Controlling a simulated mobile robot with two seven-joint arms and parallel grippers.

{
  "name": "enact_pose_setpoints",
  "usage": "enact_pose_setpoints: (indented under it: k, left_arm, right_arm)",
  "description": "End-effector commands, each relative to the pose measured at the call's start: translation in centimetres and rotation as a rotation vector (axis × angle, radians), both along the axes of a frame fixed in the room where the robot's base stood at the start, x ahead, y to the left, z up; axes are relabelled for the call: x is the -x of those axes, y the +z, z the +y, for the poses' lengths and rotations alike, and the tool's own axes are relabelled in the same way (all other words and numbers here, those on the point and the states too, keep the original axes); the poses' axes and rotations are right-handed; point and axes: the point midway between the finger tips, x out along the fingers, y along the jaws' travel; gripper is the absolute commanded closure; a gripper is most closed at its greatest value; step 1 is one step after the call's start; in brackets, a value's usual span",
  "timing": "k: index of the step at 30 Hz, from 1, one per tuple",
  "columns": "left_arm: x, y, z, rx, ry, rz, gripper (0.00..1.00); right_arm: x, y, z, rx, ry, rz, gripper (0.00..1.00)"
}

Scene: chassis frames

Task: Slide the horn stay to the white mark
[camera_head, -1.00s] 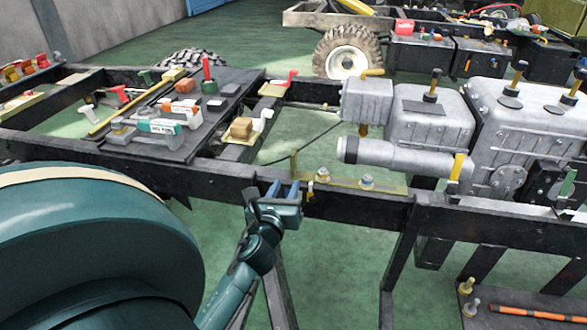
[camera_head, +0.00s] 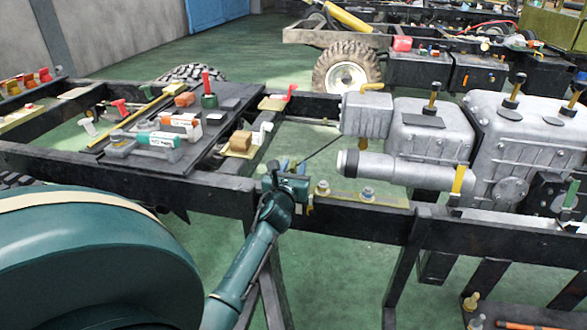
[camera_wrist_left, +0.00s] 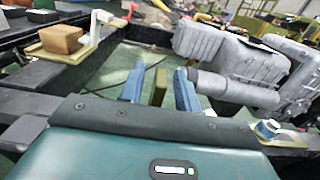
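The horn stay is an olive-yellow bracket (camera_head: 385,199) lying along the top of the near chassis rail, with two bolts through its flat. Its upright tab (camera_wrist_left: 160,86) shows in the left wrist view between my left fingers, with a gap on each side. My left gripper (camera_head: 282,168) is at the left end of the stay, over the rail. It is open around the tab, its blue fingers (camera_wrist_left: 159,90) apart. In the head view the gripper hides the tab. My right gripper is not in view.
A grey engine (camera_head: 430,135) with a pipe stands close behind the rail on the right. A dark tray (camera_head: 215,125) of tools and parts lies on the frame at left. A wooden block (camera_head: 240,141) sits on a yellow plate. The opening behind the stay shows green floor.

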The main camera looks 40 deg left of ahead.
Motion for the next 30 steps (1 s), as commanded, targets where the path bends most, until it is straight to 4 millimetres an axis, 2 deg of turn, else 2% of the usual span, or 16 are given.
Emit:
enact_pose_setpoints:
  k: [10, 22, 30]
  left_arm:
    - [-0.3, 0.02, 0.2, 0.0, 0.0, 0.0, 0.68]
    - [-0.28, 0.0, 0.17, 0.0, 0.0, 0.0, 1.0]
    - [-0.28, -0.02, 0.16, 0.0, 0.0, 0.001, 1.0]
  right_arm:
    - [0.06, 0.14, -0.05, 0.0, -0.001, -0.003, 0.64]
    - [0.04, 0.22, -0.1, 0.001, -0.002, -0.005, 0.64]
    - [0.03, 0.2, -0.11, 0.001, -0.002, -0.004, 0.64]
